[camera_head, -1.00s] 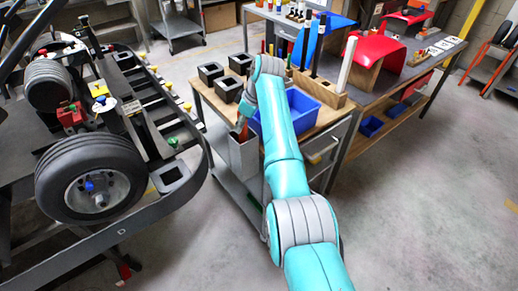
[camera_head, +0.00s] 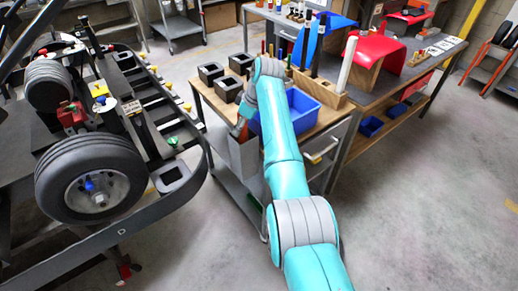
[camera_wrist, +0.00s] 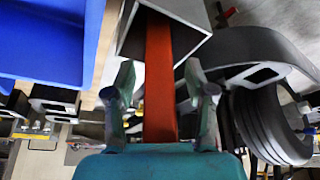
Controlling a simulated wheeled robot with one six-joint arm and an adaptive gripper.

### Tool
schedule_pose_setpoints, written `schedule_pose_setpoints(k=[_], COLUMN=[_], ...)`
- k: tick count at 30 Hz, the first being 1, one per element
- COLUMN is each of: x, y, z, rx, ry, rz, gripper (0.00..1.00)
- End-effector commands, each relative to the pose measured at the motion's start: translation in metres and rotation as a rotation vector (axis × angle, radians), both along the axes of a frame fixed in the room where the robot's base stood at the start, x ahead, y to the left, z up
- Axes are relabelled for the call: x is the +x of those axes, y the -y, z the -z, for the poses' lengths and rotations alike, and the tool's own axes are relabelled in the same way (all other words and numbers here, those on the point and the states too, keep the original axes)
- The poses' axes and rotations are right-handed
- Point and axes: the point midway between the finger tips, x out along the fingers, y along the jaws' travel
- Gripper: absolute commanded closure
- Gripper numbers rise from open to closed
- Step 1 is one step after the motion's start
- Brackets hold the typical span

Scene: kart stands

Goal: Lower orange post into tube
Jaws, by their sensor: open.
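The orange post (camera_wrist: 160,85) runs between the two spread fingers of my gripper (camera_wrist: 161,68) in the wrist view, with a gap on each side. Its far end reaches into the square mouth of the grey tube (camera_wrist: 190,14); how deep it sits is hidden. In the head view a short part of the post (camera_head: 242,130) shows just above the tube (camera_head: 243,157), which stands at the cart's left front. My gripper is open around the post, not touching it as far as I can see. In the head view my arm hides most of the gripper.
A blue bin (camera_head: 302,112) sits on the cart beside my arm; it also shows in the wrist view (camera_wrist: 45,40). Several black square holders (camera_head: 211,73) stand behind the tube. The kart with its wheel (camera_head: 92,180) is at left. Floor at right front is clear.

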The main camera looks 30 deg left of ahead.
Motion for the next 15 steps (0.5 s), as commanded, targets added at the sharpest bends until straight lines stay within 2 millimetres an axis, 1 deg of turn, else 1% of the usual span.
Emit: schedule_pose_setpoints(k=[4,7,11,15], x=[0.000,0.001,0.003,0.004], y=[0.002,0.006,0.015,0.026], z=[-0.004,-0.015,-0.037,-0.063], rx=[0.000,0.001,0.002,0.002], ry=[0.000,0.002,0.003,0.002], rz=[0.000,0.001,0.000,0.001], gripper=[0.45,0.45,0.45,0.45])
